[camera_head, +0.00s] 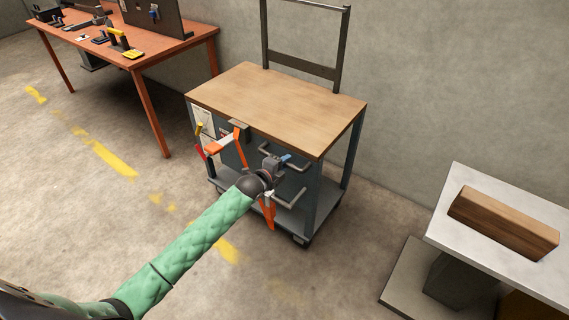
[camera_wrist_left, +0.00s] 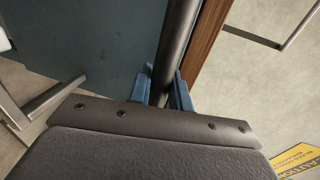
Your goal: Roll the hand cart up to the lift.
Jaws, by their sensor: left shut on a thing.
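The hand cart (camera_head: 275,100) has a wooden top, a blue-grey cabinet with metal handles, and casters. It stands near the back wall. My left gripper (camera_head: 284,161) is at the cart's front side, below the top's edge. In the left wrist view its blue fingers (camera_wrist_left: 163,92) are shut on a dark round bar (camera_wrist_left: 180,40), beside the wooden edge (camera_wrist_left: 207,40). In the head view the gripper hides the held part. A low platform, apparently the lift (camera_head: 455,190), stands at the right with a pale top, apart from the cart. My right gripper is not in view.
A wooden block (camera_head: 503,221) lies on the platform top. Orange tools (camera_head: 225,143) hang at the cart's front left. An orange-brown workbench (camera_head: 130,50) with tools stands at the left. Bare floor (camera_head: 350,225) lies between cart and platform. The wall is close behind.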

